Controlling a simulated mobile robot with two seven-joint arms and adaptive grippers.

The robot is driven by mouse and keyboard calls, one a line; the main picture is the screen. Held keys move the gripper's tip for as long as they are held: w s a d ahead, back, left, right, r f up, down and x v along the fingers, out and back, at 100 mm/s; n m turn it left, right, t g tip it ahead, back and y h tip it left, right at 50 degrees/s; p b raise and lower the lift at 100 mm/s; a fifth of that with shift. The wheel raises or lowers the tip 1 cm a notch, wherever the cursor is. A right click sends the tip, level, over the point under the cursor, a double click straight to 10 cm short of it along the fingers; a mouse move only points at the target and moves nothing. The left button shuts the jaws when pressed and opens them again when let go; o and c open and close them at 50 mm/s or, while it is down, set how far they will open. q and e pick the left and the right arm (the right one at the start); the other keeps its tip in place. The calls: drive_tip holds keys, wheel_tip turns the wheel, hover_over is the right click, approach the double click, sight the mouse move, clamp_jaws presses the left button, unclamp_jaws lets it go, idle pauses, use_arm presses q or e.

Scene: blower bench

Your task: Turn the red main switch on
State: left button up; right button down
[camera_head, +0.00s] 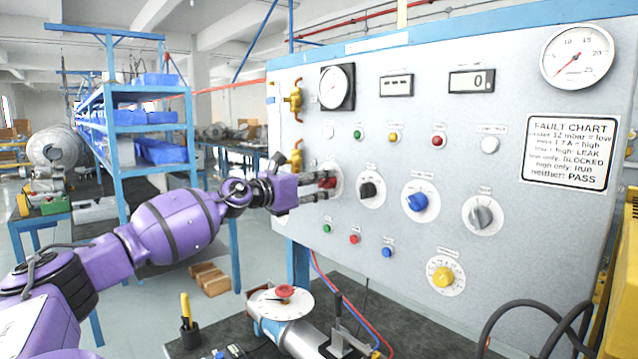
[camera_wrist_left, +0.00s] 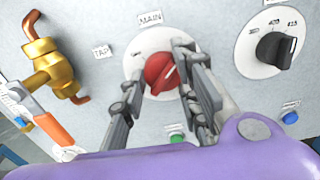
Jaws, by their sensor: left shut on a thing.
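The red main switch (camera_wrist_left: 162,72) is a round red knob on a white disc under the MAIN label (camera_wrist_left: 150,18) in the left wrist view. My left gripper (camera_wrist_left: 158,84) is shut on the red knob, one finger on each side of it. My right gripper is in neither view.
The grey panel (camera_head: 500,110) carries a black knob (camera_head: 370,190), a blue knob (camera_head: 417,201), a grey knob (camera_head: 481,214) and a yellow dial (camera_head: 443,276). A brass tap (camera_wrist_left: 52,68) is left of the switch. A bench (camera_head: 410,325) with a blower assembly stands below.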

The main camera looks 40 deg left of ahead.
use_arm(q)
drive_tip(key=shift+a+r, duration=0.15)
drive_tip(key=shift+a, duration=0.05)
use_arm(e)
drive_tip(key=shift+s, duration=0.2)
use_arm(q)
drive_tip(key=o, duration=0.9)
drive_tip(key=shift+o, duration=0.6)
drive_tip(key=shift+w+a, duration=0.1)
drive_tip(key=shift+a, duration=0.05)
drive_tip(key=s, duration=1.2)
drive_tip(key=shift+a, duration=0.45)
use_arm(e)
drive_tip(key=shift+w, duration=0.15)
use_arm(q)
drive_tip(key=shift+f, duration=0.2)
